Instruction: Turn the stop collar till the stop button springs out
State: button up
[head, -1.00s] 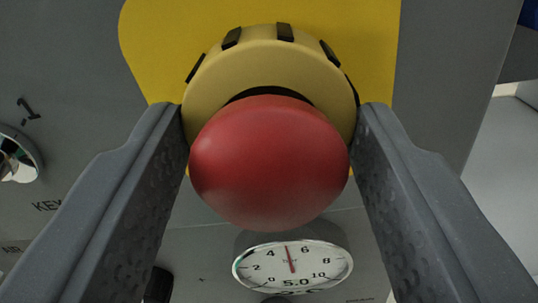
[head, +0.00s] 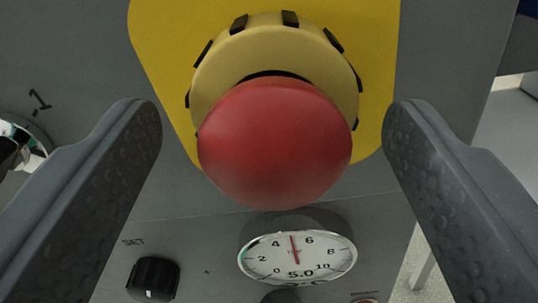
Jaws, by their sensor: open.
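The stop button (head: 275,145) is a red dome in the middle of the head view. Behind it is the yellow stop collar (head: 225,68) with black ribs around its edge. A dark gap shows between the dome and the collar at the top. Both sit on a yellow plate (head: 160,40). My gripper (head: 272,118) is open, with one grey finger on each side of the button and collar. Both fingers are clear of the collar, with visible gaps left and right. The lower part of the collar is hidden behind the red dome.
A round dial gauge (head: 297,258) is below the button, with a black knob (head: 153,278) marked SET to its lower left. A chrome key switch (head: 18,148) is at the left edge. The grey panel ends at the right, beyond the right finger.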

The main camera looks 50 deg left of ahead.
jog(key=v, duration=1.3)
jog(key=shift+d, duration=0.15)
jog(key=w+d+r+t+h, duration=0.1)
jog(key=w+d+r+h, duration=0.2)
jog(key=r, duration=0.5)
jog(key=w+r+h, duration=0.3)
jog(key=w+r, duration=0.1)
jog(key=r, duration=0.4)
jog(key=w+d+r+t+h, duration=0.1)
jog(key=w+d+r+h, duration=0.2)
jog(key=r, duration=0.5)
jog(key=s+a+r+m+h, duration=0.1)
jog(key=s+r+h, duration=0.1)
jog(key=r, duration=0.6)
jog(key=s+a+r+m+h, duration=0.2)
jog(key=r, duration=0.7)
jog(key=s+a+r, duration=0.4)
jog(key=s, duration=0.2)
jog(key=s+a+r+m+y, duration=0.1)
jog(key=s+a+r, duration=0.2)
jog(key=s+r, duration=0.2)
jog(key=s+a+r+m+g+y, duration=0.1)
jog(key=s+a+r, duration=0.3)
jog(key=s, duration=0.4)
jog(key=shift+s+a+r, duration=0.3)
jog(key=shift+a+r, duration=0.05)
jog(key=shift+r, duration=0.15)
